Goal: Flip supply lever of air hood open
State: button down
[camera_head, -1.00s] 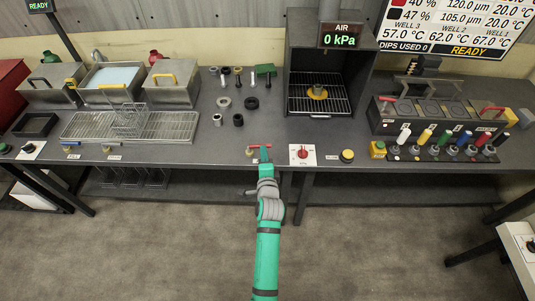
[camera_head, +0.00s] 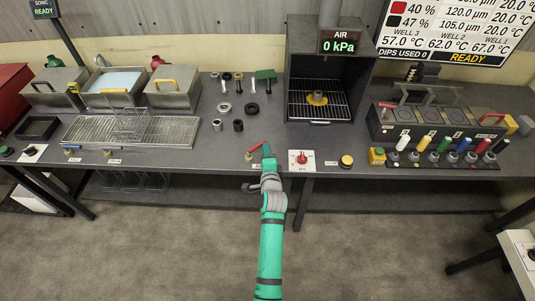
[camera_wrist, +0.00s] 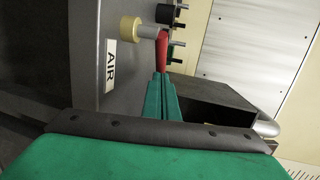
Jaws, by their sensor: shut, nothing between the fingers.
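The red supply lever (camera_head: 257,147) sits at the bench's front edge on a small brass-coloured valve (camera_head: 249,156). In the head view it slants up to the right. In the wrist view the red lever (camera_wrist: 164,48) shows just beyond my fingertips, beside the brass-coloured valve end (camera_wrist: 130,28) and an AIR label (camera_wrist: 111,66). My gripper (camera_head: 266,150) is shut and empty, its tips at the lever's right end; it also shows in the wrist view (camera_wrist: 161,80). Tips and lever look touching or nearly so. The air hood (camera_head: 364,72) stands behind, its display (camera_head: 340,42) reading 0 kPa.
A red dial on a white plate (camera_head: 301,157) and a yellow button (camera_head: 346,161) sit just right of my gripper. Several loose rings and tool parts lie behind the lever. The bench front between the lever and the left-hand valves is mostly clear.

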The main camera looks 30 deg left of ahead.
aim_at(262, 142)
jog(key=shift+w+a, duration=0.3)
jog(key=shift+w, duration=0.15)
jog(key=shift+w+a+n+g+y, duration=0.2)
jog(key=shift+w+n+g+y, duration=0.25)
jog(key=shift+n+y, duration=0.2)
jog(key=shift+a, duration=0.15)
jog(key=shift+w+a, duration=0.3)
jog(key=shift+a, duration=0.2)
jog(key=shift+w+a, duration=0.3)
jog(key=shift+a, duration=0.3)
jog(key=d+r, duration=0.1)
jog(key=d, duration=0.3)
jog(key=w+d, duration=0.1)
jog(key=d, duration=0.4)
jog(key=w+d+r, duration=0.1)
jog(key=d, duration=0.3)
jog(key=shift+w+d+r, duration=0.1)
jog(key=shift+d+r, duration=0.15)
jog(key=shift+r, duration=0.1)
